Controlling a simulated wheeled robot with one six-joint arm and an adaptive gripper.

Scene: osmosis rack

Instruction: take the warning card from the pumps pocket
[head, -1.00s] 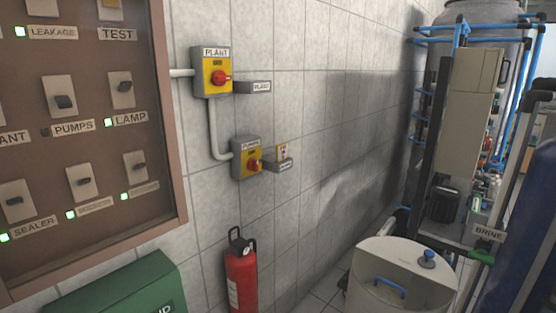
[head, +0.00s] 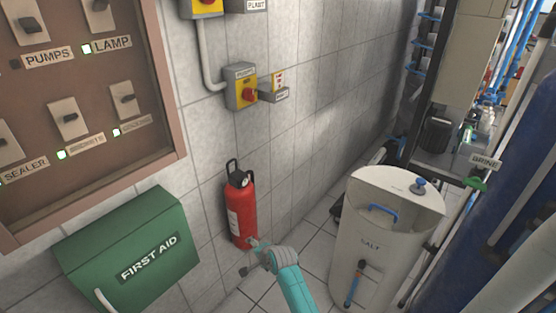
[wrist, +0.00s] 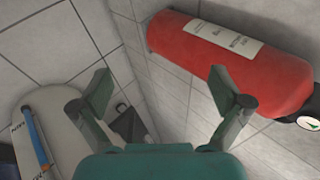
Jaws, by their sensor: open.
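My gripper (head: 248,256) is low in front of the fire extinguisher, well below the pocket. In the wrist view my gripper (wrist: 160,82) is open with nothing between its fingers. The card and pocket are not in the wrist view.
A red fire extinguisher (head: 241,210) stands by the wall, beneath the pumps switch. A green first aid box (head: 130,250) is at lower left, below the brown switch panel (head: 90,160). A white salt tank (head: 385,240) stands at right. The wall right of the pocket is bare.

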